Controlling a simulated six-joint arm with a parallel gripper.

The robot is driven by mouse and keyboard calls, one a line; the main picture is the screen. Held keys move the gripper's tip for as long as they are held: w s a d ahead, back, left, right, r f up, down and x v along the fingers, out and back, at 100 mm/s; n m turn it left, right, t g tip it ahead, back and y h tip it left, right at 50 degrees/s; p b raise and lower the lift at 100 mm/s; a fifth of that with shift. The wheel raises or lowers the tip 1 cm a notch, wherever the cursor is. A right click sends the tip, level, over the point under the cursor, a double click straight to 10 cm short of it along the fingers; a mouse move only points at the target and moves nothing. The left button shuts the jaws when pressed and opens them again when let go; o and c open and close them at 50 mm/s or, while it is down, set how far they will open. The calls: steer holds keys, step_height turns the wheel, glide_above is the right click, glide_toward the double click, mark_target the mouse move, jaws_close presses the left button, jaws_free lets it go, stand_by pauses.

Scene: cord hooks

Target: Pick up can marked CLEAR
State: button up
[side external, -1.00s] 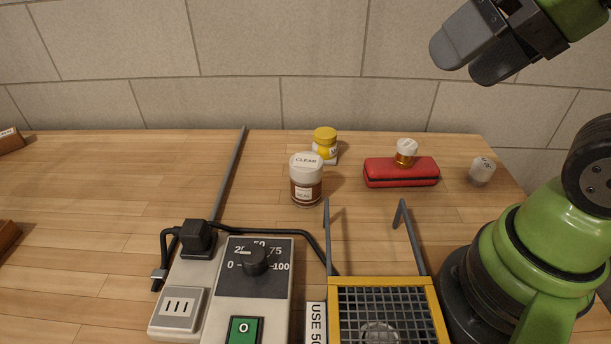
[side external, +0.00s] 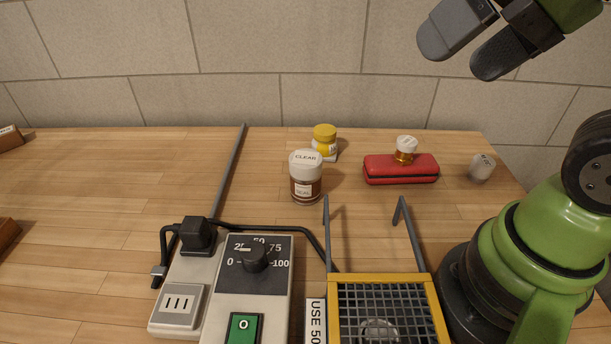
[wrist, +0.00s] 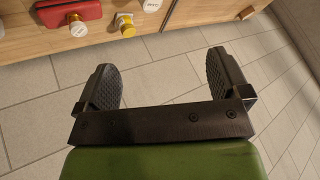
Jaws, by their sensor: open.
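The can marked CLEAR (side external: 306,178) stands upright on the wooden table, brown with a white lid that bears the word CLEAR. My gripper (side external: 450,54) is high at the upper right of the side view, well above the table and apart from the can. Its two fingers are spread with nothing between them. In the wrist view my gripper (wrist: 168,85) also shows open and empty, with grey tiles behind it.
A yellow-lidded jar (side external: 325,142) stands just behind the can. A red case (side external: 400,170) with a small amber bottle (side external: 405,150) and a white-grey container (side external: 482,168) are to the right. A dial box (side external: 255,265), power strip (side external: 178,305) and yellow-framed grate (side external: 385,310) stand in front. The table's left is mostly clear.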

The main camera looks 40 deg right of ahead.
steer(key=w+n+g, duration=0.1)
steer(key=w+g, duration=0.1)
steer(key=w, duration=0.4)
steer(key=n+g+h, duration=0.2)
steer(key=n+g, duration=0.2)
glide_above(307, 157)
steer(key=s, duration=0.2)
step_height(307, 157, down, 12)
steer(key=shift+n+g, duration=0.4)
steer(key=shift+g, duration=0.2)
steer(key=f, duration=0.3)
steer(key=w+f, duration=0.1)
steer(key=f, duration=0.2)
steer(key=w+f, duration=0.1)
steer(key=f, duration=0.3)
step_height(307, 157, down, 6)
steer(key=shift+a+r, duration=0.1)
steer(key=shift+a, duration=0.05)
steer(key=shift+r, duration=0.1)
steer(key=c, duration=1.1)
